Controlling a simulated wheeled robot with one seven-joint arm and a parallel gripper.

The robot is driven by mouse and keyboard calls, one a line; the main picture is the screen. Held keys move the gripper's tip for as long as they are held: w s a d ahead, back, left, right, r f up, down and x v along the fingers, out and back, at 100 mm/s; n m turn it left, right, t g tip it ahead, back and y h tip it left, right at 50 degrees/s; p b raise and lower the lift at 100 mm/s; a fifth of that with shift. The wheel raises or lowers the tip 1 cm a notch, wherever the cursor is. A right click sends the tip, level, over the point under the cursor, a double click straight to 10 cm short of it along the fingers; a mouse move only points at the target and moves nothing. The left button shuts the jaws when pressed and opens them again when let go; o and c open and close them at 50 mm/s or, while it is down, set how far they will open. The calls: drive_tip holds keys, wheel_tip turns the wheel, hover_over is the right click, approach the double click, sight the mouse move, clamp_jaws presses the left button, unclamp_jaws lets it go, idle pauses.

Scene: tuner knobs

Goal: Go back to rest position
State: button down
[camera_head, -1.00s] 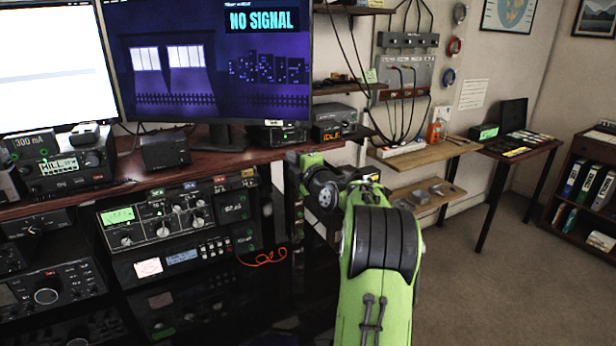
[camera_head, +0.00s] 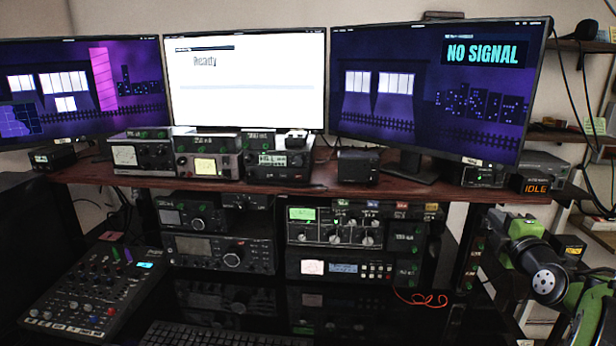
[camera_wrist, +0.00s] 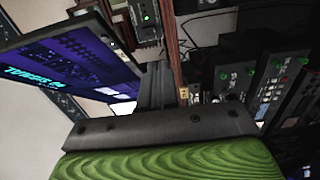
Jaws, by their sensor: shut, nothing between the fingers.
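My gripper (camera_wrist: 156,88) shows in the wrist view as dark fingers pressed together above a dark bar and a green housing. It is shut and empty. The wrist picture looks sideways, with a monitor at left and radio gear at right. In the head view my green and black arm is at the right edge, partly cut off, beside the desk's right end. The fingers cannot be made out there. The tuner unit (camera_head: 335,228), with a green display and several knobs, sits on the shelf under the desktop, apart from my arm.
Several monitors and small radios stand on the dark red desktop (camera_head: 230,192). A mixer (camera_head: 95,290) lies at lower left, a keyboard (camera_head: 225,335) at the bottom. A box reading IDLE (camera_head: 533,180) is near my arm.

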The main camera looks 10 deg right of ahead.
drive_tip(key=s+a+f+m+g+y, duration=0.1)
drive_tip(key=s+a+m+g+y, duration=0.15)
drive_tip(key=a, duration=1.05)
drive_tip(key=s+a+f+m+g+y, duration=0.1)
drive_tip(key=a+f+m+g+y, duration=0.15)
drive_tip(key=a, duration=1.05)
drive_tip(key=s+a+f+m+g, duration=0.2)
drive_tip(key=s+a+f+m, duration=0.1)
drive_tip(key=s, duration=0.5)
drive_tip(key=s+a+f+m+g, duration=0.2)
drive_tip(key=s+a+m+g, duration=0.15)
drive_tip(key=s, duration=0.45)
drive_tip(key=s+a+f+m+g, duration=0.1)
drive_tip(key=s+a+f+m, duration=0.25)
drive_tip(key=s, duration=0.45)
wheel_tip(320, 180, up, 14)
drive_tip(key=p, duration=1.4)
drive_tip(key=shift+w+n, duration=0.3)
